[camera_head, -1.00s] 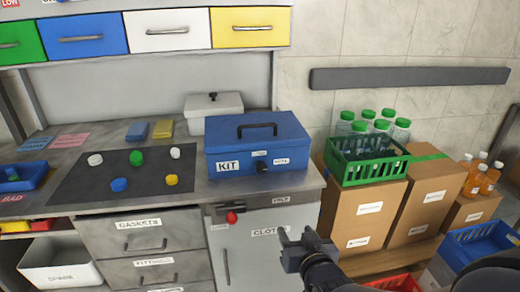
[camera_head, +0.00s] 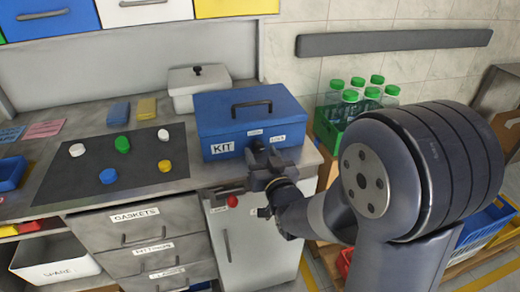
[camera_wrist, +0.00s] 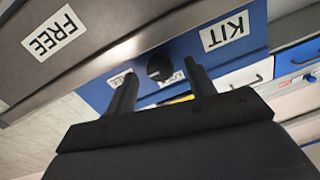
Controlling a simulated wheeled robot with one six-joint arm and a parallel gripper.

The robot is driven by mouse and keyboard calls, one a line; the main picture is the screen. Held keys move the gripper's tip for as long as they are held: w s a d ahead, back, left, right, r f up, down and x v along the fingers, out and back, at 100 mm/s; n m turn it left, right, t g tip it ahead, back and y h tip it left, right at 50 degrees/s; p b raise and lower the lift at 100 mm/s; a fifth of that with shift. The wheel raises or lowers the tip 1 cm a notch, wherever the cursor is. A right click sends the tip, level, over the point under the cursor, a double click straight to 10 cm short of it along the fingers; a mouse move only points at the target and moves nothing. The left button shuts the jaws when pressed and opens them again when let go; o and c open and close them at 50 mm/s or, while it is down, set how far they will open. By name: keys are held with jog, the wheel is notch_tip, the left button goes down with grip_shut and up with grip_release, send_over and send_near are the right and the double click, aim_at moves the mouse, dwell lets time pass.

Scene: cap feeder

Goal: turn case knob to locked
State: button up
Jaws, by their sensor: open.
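The blue case (camera_head: 225,108) labelled KIT stands on the counter with its lid shut and its handle on top. Its dark round knob (camera_wrist: 160,66) is on the front face, between two small white labels, and shows in the wrist view. In the head view my gripper hides most of the knob. My gripper (camera_head: 258,158) is in front of the knob; in the wrist view its two fingers (camera_wrist: 160,82) are apart, with the knob seen between and just beyond their tips. I cannot tell whether they touch it. The knob's setting is not clear.
A dark mat (camera_head: 90,170) with several coloured caps lies at left. A white lidded box (camera_head: 185,90) stands behind the case. A green crate (camera_head: 325,131) of bottles is at right.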

jog(key=shift+x, duration=0.9)
jog(key=c, duration=1)
jog(key=shift+o, duration=0.2)
